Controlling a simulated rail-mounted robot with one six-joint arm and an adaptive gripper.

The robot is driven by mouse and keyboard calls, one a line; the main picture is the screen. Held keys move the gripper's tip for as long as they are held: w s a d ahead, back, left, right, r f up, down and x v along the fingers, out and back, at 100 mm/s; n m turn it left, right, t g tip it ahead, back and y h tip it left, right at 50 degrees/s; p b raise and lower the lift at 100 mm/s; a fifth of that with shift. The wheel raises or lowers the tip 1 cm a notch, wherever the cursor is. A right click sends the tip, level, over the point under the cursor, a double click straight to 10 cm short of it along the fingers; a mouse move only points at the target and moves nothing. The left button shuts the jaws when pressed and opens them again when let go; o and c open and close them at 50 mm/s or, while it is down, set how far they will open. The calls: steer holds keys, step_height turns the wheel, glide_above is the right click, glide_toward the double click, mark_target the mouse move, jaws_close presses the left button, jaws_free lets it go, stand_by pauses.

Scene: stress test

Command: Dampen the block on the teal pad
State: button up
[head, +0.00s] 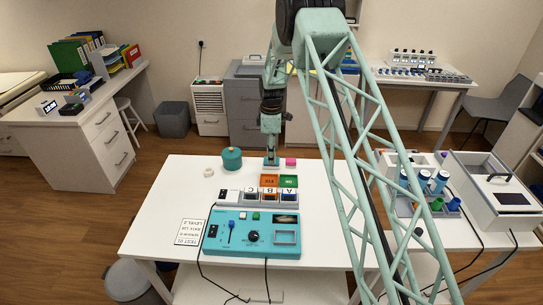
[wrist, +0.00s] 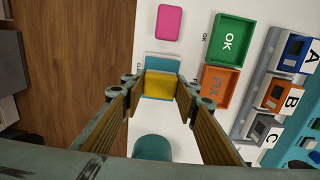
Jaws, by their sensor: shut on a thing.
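A yellow block (wrist: 161,88) sits between the fingertips of my gripper (wrist: 161,94) in the wrist view, and the gripper is shut on it. The block is over the teal pad (wrist: 163,62), whose edges show around it; I cannot tell whether it touches the pad. In the head view my gripper (head: 271,153) points down at the teal pad (head: 271,162), and the block is hidden there. A pink pad-like piece (wrist: 170,22) lies beside the teal pad; it also shows in the head view (head: 291,161).
A green OK tray (wrist: 230,42), an orange FIX tray (wrist: 216,84) and a rack with modules A (wrist: 296,48), B and C stand close by. A teal round pot (head: 231,158) stands left of my gripper. A teal control box (head: 252,236) is in front. The table's left part is mostly clear.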

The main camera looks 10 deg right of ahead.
steer(key=shift+f, duration=0.3)
stand_by(0.5)
steer(key=shift+r, duration=0.1)
stand_by(0.5)
steer(key=shift+r+p, duration=0.95)
steer(key=shift+r, duration=2.5)
steer(key=shift+s, duration=0.1)
steer(key=shift+s+r+m+b, duration=0.15)
steer(key=shift+s+m+b, duration=0.35)
steer(key=shift+s+m, duration=0.5)
steer(key=s+r+m+b, duration=0.2)
steer(key=s+m+b, duration=0.3)
steer(key=s+m, duration=0.8)
steer(key=shift+s, duration=1.75)
